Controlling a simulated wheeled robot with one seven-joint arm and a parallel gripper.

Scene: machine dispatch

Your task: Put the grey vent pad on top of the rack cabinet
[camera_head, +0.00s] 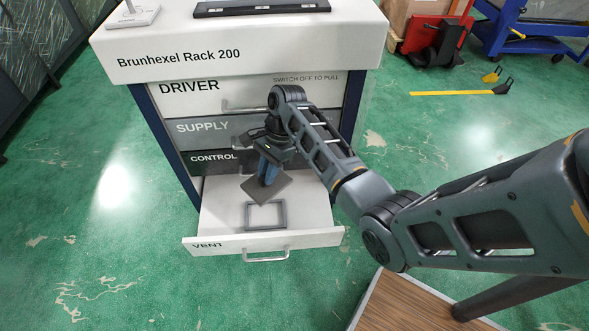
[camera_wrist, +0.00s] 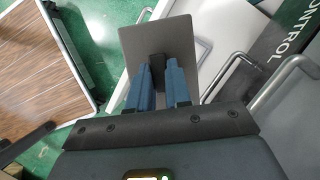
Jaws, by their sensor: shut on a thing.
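The grey vent pad (camera_head: 267,187) is a flat square plate, held tilted above the open VENT drawer. It also shows in the wrist view (camera_wrist: 158,38). My gripper (camera_head: 267,172) is shut on a dark block on the pad's face, between its blue fingers (camera_wrist: 163,80). The rack cabinet (camera_head: 240,62) is white and labelled Brunhexel Rack 200. Its top is above and behind my gripper in the head view. The VENT drawer (camera_head: 215,220) is pulled out, with a grey square frame (camera_head: 265,215) on its floor.
On the cabinet top lie a long black tray (camera_head: 262,8) at the back and a small white stand (camera_head: 133,15) at the left; bare top lies in front of them. Drawer handles stick out in front. A wood-topped surface (camera_head: 410,305) is at the lower right.

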